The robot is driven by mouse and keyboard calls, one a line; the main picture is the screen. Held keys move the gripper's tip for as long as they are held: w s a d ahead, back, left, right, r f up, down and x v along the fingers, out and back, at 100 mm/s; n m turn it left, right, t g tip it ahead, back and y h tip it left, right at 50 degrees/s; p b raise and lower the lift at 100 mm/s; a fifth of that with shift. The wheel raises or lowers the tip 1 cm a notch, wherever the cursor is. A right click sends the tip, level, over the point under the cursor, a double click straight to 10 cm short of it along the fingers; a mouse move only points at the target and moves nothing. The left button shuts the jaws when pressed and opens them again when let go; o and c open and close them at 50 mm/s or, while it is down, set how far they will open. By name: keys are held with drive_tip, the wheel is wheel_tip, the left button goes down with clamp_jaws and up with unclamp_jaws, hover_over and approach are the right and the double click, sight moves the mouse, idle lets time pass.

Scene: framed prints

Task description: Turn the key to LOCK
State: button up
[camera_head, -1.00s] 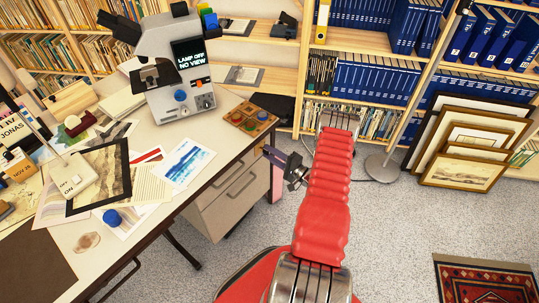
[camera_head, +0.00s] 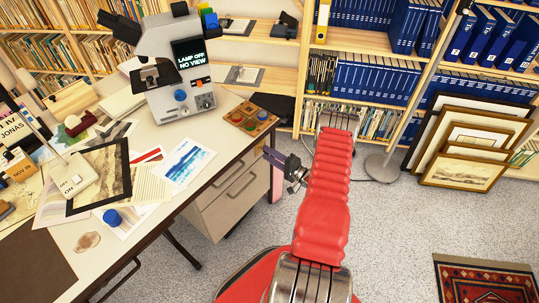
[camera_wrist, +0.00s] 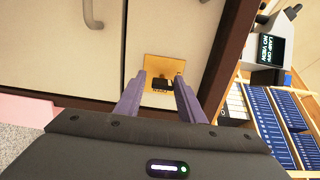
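A black key (camera_wrist: 163,84) sits in a yellow, brass-coloured plate (camera_wrist: 165,66) on the pale front of the desk's drawer unit in the wrist view. Small lettering beneath the key is too small to read with certainty. My gripper (camera_wrist: 161,80) has two purple-grey fingers, one on either side of the key, with visible space between each finger and it. The gripper is open.
The desk (camera_head: 150,140) holds a microscope (camera_head: 178,70), prints and a wooden tray (camera_head: 248,118). The dark desk edge (camera_wrist: 228,60) runs close by my gripper. A metal drawer handle (camera_wrist: 92,15) is nearby. Framed pictures (camera_head: 465,150) lean at right. The carpet is mostly clear.

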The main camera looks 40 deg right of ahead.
drive_tip(key=shift+o, duration=1.1)
drive_tip(key=shift+d+r, duration=0.15)
drive_tip(key=s+d, duration=0.2)
drive_tip(key=s, duration=1.1)
drive_tip(key=shift+s, duration=0.35)
